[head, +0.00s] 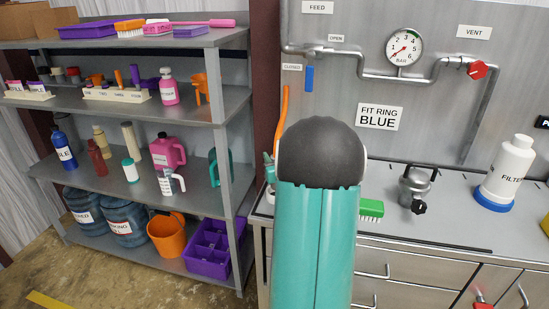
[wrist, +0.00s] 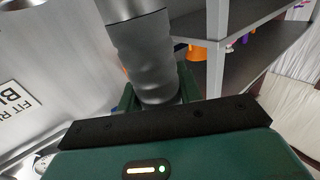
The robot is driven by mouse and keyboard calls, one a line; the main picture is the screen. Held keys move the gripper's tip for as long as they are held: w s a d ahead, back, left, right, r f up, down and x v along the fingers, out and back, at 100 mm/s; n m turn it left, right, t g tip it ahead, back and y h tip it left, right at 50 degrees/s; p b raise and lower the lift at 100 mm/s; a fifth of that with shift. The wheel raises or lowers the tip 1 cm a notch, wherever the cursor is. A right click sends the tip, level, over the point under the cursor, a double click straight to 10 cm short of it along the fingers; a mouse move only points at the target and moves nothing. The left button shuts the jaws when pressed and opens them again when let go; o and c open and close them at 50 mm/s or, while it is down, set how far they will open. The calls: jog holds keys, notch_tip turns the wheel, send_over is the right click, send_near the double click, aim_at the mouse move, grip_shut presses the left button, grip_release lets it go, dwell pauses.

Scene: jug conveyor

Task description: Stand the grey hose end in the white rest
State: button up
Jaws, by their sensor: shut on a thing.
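The grey hose end (wrist: 145,60) is a ribbed grey cylinder that fills the upper middle of the wrist view. My gripper (wrist: 157,95) is shut on it, with a dark green finger on each side. The hose end's upper part runs out of the top of the wrist view. In the head view my own teal arm hides the hose end and most of my gripper. I cannot make out the white rest in either view; part of the counter is hidden behind my arm.
The counter (head: 440,225) holds a green brush (head: 371,208), a metal filter housing (head: 413,188) and a white FILTER bottle (head: 504,170) at right. A pipe with a gauge (head: 404,47) runs along the back panel. A loaded grey shelf (head: 190,115) stands at left.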

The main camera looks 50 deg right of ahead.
jog(key=shift+f, duration=2)
dwell(0.5)
jog(key=o, duration=1.2)
jog(key=shift+f, duration=0.1)
jog(key=v, duration=1.3)
jog(key=shift+s+a, duration=0.25)
jog(key=shift+s, duration=0.05)
